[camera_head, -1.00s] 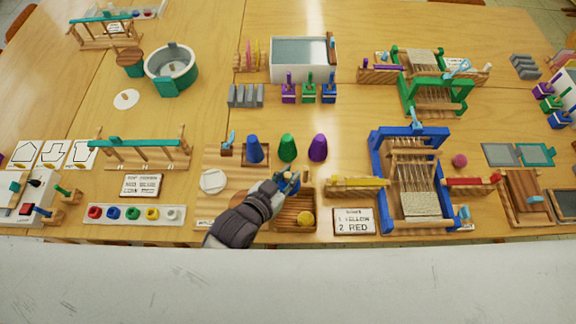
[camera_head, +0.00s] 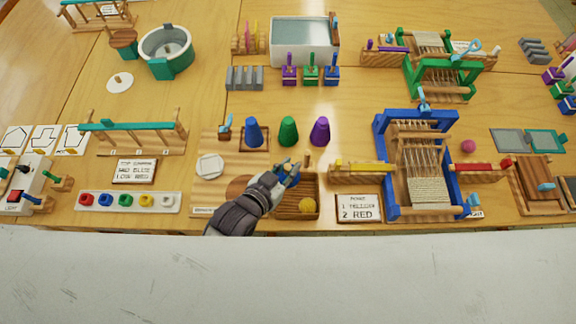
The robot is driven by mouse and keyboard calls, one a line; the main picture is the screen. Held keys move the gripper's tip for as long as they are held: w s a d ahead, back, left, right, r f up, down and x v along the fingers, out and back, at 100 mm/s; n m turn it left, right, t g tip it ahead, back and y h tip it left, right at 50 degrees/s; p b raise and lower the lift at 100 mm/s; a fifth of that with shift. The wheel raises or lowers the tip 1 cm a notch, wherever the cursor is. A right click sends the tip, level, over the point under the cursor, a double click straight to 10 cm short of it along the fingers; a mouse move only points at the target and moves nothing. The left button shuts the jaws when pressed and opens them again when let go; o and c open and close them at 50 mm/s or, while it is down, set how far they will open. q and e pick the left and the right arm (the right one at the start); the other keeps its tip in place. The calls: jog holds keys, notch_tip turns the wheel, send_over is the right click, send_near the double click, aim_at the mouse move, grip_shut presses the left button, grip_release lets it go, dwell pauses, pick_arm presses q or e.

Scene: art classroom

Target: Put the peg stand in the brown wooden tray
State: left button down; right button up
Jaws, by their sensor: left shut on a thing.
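The brown wooden tray (camera_head: 283,215) lies near the table's front edge and holds a yellow ball (camera_head: 307,206) in its front right part. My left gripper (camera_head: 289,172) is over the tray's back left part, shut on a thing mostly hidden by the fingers. A small wooden peg (camera_head: 307,161) shows just right of the fingertips, at the tray's back edge; it looks like part of the peg stand. I cannot tell whether its base touches the tray. My right gripper is not in view.
Blue (camera_head: 253,132), green (camera_head: 288,131) and purple (camera_head: 320,131) cones stand behind the tray. A sign card (camera_head: 359,209) and a blue-framed loom (camera_head: 380,160) are on its right. A wooden board (camera_head: 213,185) lies on its left.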

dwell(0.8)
pick_arm(q)
jog(key=shift+f+p, duration=0.15)
jog(key=shift+p, duration=0.15)
jog(key=shift+f, duration=0.1)
jog(key=shift+f+b, duration=0.5)
jog(key=shift+f, duration=0.25)
dwell(1.0)
jog(key=shift+f, duration=0.2)
jog(key=shift+f+b, duration=0.55)
jog(key=shift+f, duration=0.5)
dwell(0.8)
